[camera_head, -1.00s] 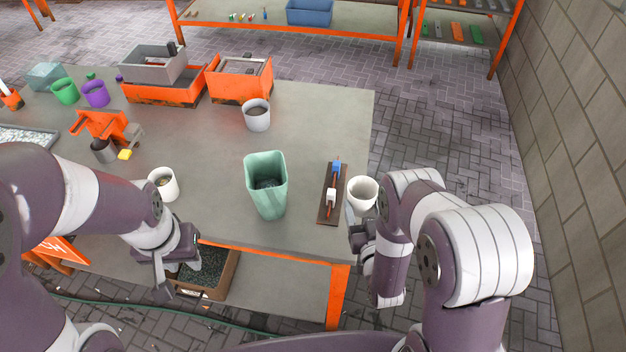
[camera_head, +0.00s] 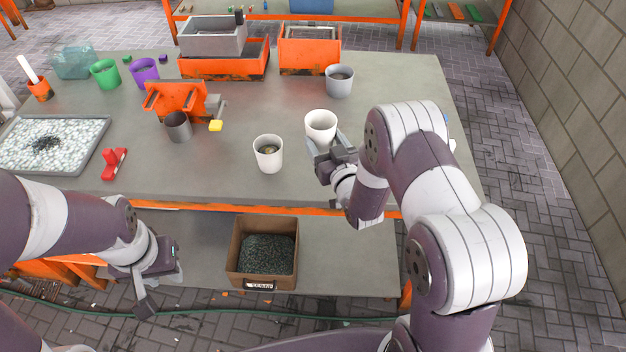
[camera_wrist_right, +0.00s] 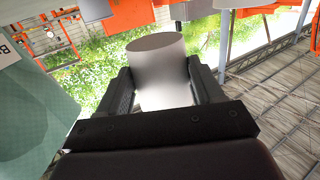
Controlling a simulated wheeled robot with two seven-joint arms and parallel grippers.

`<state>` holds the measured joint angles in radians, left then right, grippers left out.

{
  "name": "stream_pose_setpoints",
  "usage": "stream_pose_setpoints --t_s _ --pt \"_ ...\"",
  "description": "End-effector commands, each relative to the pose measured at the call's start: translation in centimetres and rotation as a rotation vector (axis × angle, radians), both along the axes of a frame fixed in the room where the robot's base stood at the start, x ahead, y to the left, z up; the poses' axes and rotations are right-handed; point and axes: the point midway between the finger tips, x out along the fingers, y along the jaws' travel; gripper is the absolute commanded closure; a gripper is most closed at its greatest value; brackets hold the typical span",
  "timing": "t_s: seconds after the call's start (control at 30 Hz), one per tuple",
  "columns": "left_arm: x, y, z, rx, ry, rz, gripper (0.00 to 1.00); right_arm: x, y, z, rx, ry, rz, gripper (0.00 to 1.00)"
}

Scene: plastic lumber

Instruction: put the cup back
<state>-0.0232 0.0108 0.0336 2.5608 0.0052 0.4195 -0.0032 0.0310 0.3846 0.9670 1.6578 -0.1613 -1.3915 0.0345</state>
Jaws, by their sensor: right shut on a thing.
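A white cup (camera_head: 320,124) is held in my right gripper (camera_head: 328,150), at the front right part of the table in the head view. In the right wrist view the cup (camera_wrist_right: 157,75) sits between the two dark fingers, which close on its sides. I cannot tell whether its base touches the table. A second white cup (camera_head: 268,155) with something in it stands upright to the left of the held cup. My left gripper (camera_head: 162,285) is open and empty, below the table's front edge.
A grey cup (camera_head: 339,83) stands behind the held cup. A scrap box (camera_head: 240,262) sits on the lower shelf.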

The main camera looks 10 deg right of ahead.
Motion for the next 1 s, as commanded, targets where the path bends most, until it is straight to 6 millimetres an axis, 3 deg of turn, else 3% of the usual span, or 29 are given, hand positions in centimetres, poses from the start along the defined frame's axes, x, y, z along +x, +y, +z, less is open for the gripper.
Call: stream_pose_setpoints --t_s 0.03,0.4,0.8,0.83,0.9,1.0 --pt "0.0 0.0 -0.3 0.000 -0.001 0.000 0.66 0.1 0.0 -1.4 -0.001 0.008 0.002 0.66" --pt "0.1 0.0 -0.1 0.000 -0.002 0.000 0.66 0.1 0.0 -8.1 -0.002 0.006 0.003 0.66" --pt "0.0 0.0 -0.5 0.000 -0.001 0.000 0.66 0.1 0.0 -9.2 -0.001 0.003 0.002 0.66" --pt "0.0 0.0 -0.5 0.000 -0.001 0.000 0.66 0.1 0.0 -9.1 -0.001 0.003 0.002 0.31" --pt "0.0 0.0 -0.3 0.000 -0.001 0.000 0.66 0.1 0.0 -9.0 -0.001 0.003 0.002 0.08" --pt "0.0 0.0 -0.3 0.000 -0.001 0.000 0.66 0.1 0.0 -9.0 -0.001 0.003 0.002 0.08"
